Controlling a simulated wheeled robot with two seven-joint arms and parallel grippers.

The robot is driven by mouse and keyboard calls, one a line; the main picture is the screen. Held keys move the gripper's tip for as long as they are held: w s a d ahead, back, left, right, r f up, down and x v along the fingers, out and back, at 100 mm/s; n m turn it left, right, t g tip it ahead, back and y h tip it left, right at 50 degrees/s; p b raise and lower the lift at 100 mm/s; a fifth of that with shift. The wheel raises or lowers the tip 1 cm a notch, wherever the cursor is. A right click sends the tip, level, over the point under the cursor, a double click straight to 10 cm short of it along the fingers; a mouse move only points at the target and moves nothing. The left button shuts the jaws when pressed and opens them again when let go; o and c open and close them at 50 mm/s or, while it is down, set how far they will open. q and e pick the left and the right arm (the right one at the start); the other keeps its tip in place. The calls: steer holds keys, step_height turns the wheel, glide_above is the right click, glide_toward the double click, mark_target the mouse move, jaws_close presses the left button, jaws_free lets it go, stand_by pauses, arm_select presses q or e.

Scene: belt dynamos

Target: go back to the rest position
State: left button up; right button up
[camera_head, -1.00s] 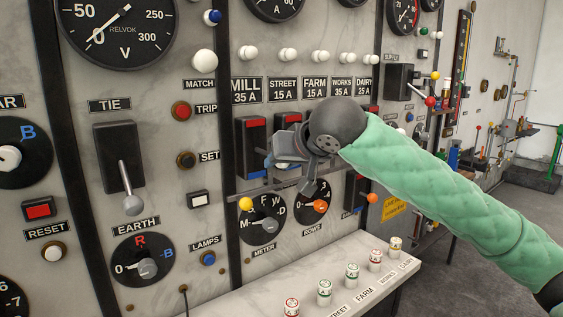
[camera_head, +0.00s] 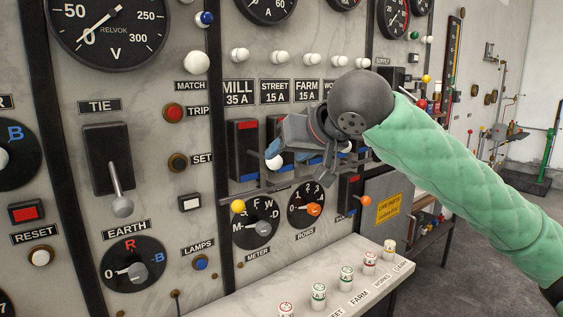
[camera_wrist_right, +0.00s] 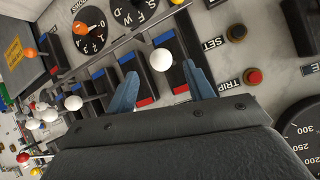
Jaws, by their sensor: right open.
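My right gripper (camera_head: 276,153) is in front of the row of black breaker switches on the marble panel, its blue fingertips pointing at the panel. It is open. In the wrist view its two blue fingers (camera_wrist_right: 163,88) are spread, with a white ball knob (camera_wrist_right: 161,60) showing between and beyond them; I see no grip on it. The leftmost breaker (camera_head: 243,150), under the MILL label, shows red at the top and blue at the bottom. My gripper and wrist hide parts of the breakers to its right. My left gripper is not in view.
Below the breakers are a METER dial (camera_head: 256,225), a ROWS dial (camera_head: 306,207) and a thin rail with a yellow ball (camera_head: 238,207). A pale shelf (camera_head: 300,270) with several labelled fuses juts out. Open floor (camera_head: 480,250) lies to the right.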

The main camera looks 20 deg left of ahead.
steer(key=shift+s+d+r, duration=0.3)
